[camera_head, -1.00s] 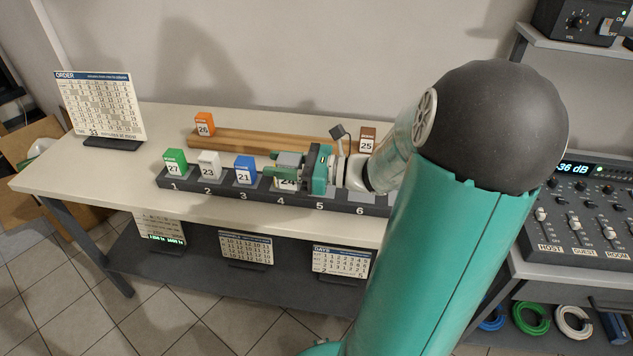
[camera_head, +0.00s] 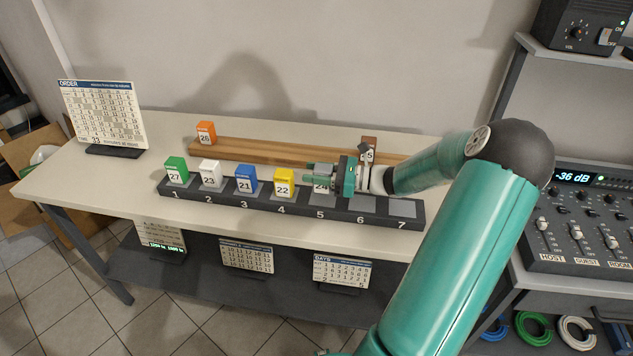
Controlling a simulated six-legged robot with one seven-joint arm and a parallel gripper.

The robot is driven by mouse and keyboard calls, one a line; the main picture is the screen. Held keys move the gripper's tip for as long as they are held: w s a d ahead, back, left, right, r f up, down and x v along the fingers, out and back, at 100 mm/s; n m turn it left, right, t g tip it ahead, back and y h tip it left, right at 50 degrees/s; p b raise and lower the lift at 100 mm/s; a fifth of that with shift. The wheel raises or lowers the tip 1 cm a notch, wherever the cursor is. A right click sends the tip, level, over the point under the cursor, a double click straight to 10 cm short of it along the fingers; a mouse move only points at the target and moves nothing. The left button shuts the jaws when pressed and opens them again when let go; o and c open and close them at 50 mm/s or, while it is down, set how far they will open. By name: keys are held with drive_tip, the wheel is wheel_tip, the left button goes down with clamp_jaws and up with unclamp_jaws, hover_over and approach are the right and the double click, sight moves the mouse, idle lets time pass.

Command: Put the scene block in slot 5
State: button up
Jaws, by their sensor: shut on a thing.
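My gripper (camera_head: 322,172) is shut on a block (camera_head: 320,187) whose label seems to read 24. The fingers cover much of this block and its colour is hard to tell. It is low at slot 5 of the dark numbered rack (camera_head: 340,212); I cannot tell whether its base touches the slot. Slots 1 to 4 hold the green block 27 (camera_head: 176,169), the white block 23 (camera_head: 210,174), the blue block 21 (camera_head: 246,179) and the yellow block 22 (camera_head: 284,182). Slots 6 and 7 look empty.
A wooden rail (camera_head: 270,154) behind the rack bears the orange block 26 (camera_head: 206,132) and a brown block (camera_head: 369,142), partly hidden by my wrist. An order calendar (camera_head: 102,113) stands at the table's left. A mixer desk (camera_head: 585,225) is at the right.

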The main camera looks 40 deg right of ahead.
drive_tip(key=shift+d+f, duration=0.2)
drive_tip(key=shift+f, duration=1.55)
drive_tip(key=shift+f, duration=0.1)
drive_tip(key=o, duration=1)
drive_tip(key=shift+w, duration=0.1)
drive_tip(key=v, duration=1.2)
